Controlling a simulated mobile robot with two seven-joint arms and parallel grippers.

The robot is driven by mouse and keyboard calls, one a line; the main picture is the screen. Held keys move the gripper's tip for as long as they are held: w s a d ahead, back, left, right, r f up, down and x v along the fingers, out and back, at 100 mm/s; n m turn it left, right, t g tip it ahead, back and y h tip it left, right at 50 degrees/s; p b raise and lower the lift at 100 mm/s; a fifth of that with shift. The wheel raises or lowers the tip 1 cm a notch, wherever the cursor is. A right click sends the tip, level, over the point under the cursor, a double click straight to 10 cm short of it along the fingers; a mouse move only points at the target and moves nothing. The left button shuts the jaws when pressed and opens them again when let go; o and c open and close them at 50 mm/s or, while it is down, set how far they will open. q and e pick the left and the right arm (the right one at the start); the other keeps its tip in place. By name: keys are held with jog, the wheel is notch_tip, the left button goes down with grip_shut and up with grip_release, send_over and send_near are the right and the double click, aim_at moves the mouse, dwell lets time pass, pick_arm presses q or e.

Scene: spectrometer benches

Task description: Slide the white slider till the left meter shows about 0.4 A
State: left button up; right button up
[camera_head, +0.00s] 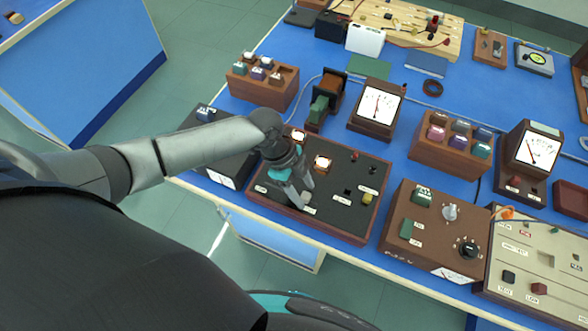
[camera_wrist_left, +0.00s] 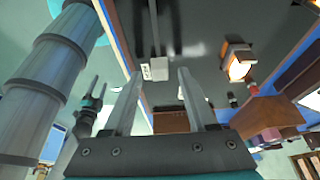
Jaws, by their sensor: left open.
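A dark panel box (camera_head: 334,214) with a wooden rim stands at the bench's front edge. My left gripper (camera_head: 295,203) is over its left half, pointing down, fingers open. A small white piece (camera_head: 308,210) that looks like the white slider is by the fingertips, partly hidden. In the left wrist view a white piece (camera_wrist_left: 156,70) shows beyond and between the two open fingers (camera_wrist_left: 156,85); nothing is gripped. The left meter (camera_head: 376,104) has a white dial and a needle near mid-scale; its figures are too small to read. What looks like my right gripper (camera_wrist_left: 93,100) is small at left.
Two lit lamps (camera_head: 322,163) are on the panel close to my gripper. A wooden block with coloured pieces (camera_head: 262,80) stands behind. A brown box with knobs (camera_head: 437,228) is at the right, and another meter (camera_head: 529,150) is farther right.

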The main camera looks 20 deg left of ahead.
pick_arm(q)
jog(key=p+v, duration=0.1)
jog(key=v, duration=1.3)
jog(key=shift+r, duration=0.15)
pick_arm(e)
jog(key=shift+r, duration=0.55)
pick_arm(q)
jog(key=shift+a, duration=0.15)
pick_arm(e)
jog(key=shift+f, duration=0.1)
